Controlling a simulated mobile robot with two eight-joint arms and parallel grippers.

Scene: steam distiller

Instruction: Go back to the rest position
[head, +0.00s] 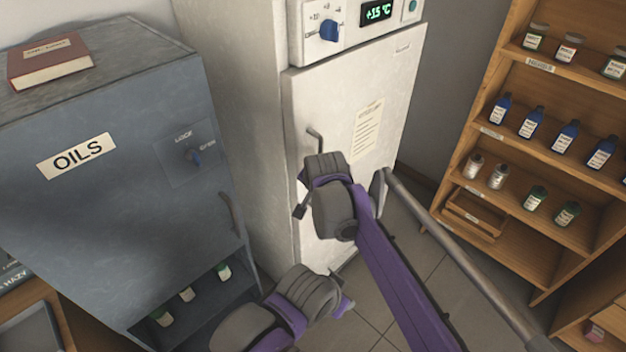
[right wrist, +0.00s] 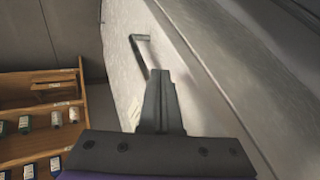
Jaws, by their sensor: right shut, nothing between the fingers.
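My right gripper (right wrist: 160,76) is shut and empty in the right wrist view. Its closed fingers point toward a bent metal door handle (right wrist: 139,48) and overlap its lower end in the picture; I cannot tell whether they touch. In the head view my right arm reaches up from the lower right to the front of the white cold cabinet (head: 352,95), just below its door handle (head: 315,138). Its fingertips are hard to make out there. The cabinet door looks closed. Part of my left arm shows at the bottom, but its gripper is out of view.
A blue-grey OILS cabinet (head: 110,215) stands at left, with a red book (head: 50,62) on top and small bottles in its lower opening. A wooden shelf (head: 490,150) with bottles and jars stands at right.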

